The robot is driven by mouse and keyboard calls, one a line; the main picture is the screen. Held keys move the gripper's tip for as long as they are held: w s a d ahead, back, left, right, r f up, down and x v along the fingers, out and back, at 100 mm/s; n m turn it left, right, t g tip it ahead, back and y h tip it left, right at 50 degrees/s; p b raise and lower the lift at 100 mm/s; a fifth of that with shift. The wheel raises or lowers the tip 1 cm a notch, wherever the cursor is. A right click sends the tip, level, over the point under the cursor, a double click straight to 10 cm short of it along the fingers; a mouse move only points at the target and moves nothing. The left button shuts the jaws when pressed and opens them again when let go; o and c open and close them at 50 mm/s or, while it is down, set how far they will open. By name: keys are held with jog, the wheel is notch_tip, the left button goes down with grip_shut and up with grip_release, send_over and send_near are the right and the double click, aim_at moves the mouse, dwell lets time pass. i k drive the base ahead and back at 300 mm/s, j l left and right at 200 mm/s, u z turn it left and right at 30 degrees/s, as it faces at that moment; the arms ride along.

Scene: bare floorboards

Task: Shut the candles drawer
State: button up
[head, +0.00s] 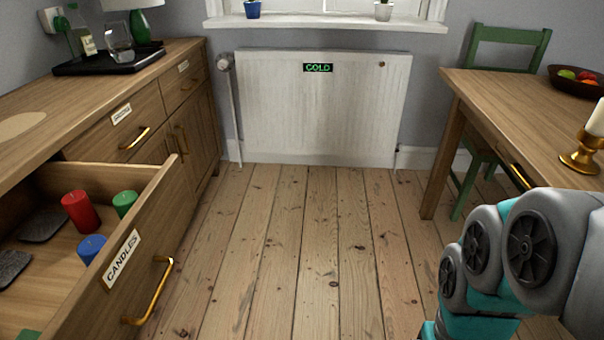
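The candles drawer (140,228) is pulled out from the wooden sideboard at the left. Its front has a white label reading CANDLES (122,260) and a brass handle (152,292). Inside it stand a red candle (80,211), a blue candle (91,249) and a green candle (124,203). Dark grey flat pads lie beside them. My arm shows at the lower right, well apart from the drawer. My gripper is not in view.
The sideboard (165,72) carries a dark tray (110,63) with a bottle and glass. A table (520,105) with a brass candlestick and fruit bowl stands right, a green chair (508,45) behind it. A radiator (320,115) marked COLD is ahead. The middle floorboards are clear.

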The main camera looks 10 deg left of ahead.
aim_at(55, 294)
jog(key=u, duration=2.15)
jog(key=k+l+z, duration=0.2)
jog(key=j, duration=0.1)
